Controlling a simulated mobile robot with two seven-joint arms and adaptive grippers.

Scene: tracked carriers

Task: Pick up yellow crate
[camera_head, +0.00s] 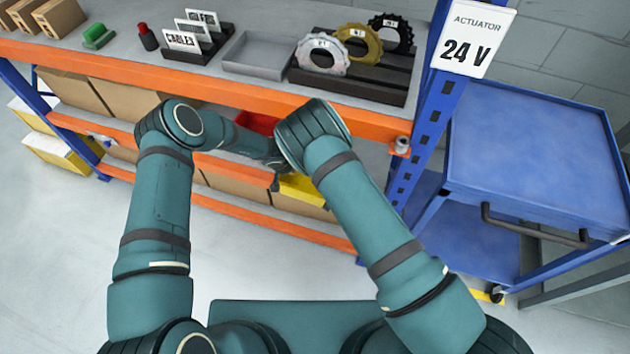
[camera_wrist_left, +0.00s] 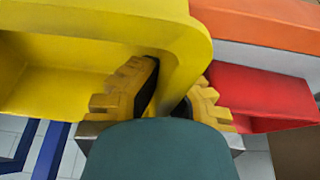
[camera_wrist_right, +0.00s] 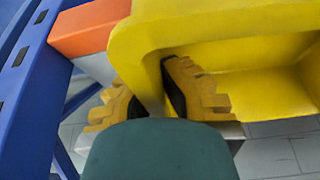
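The yellow crate (camera_head: 303,191) is mostly hidden behind my arms in the head view, at the front of the lower shelving. Its rim and wall fill much of the left wrist view (camera_wrist_left: 100,25) and the right wrist view (camera_wrist_right: 230,28). My left gripper (camera_wrist_left: 172,95) has one finger on each side of a crate wall near a corner and looks shut on it. My right gripper (camera_wrist_right: 152,95) likewise has the crate's wall between its fingers and looks shut on it. In the head view my right gripper's fingers are hidden behind its own arm.
A red bin (camera_wrist_left: 265,95) stands right beside the crate. The orange shelf beam (camera_head: 225,108) runs above, and a blue post (camera_head: 425,130) stands to the right. Cardboard boxes (camera_head: 235,190) sit below. A blue cart (camera_head: 530,150) is at the right.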

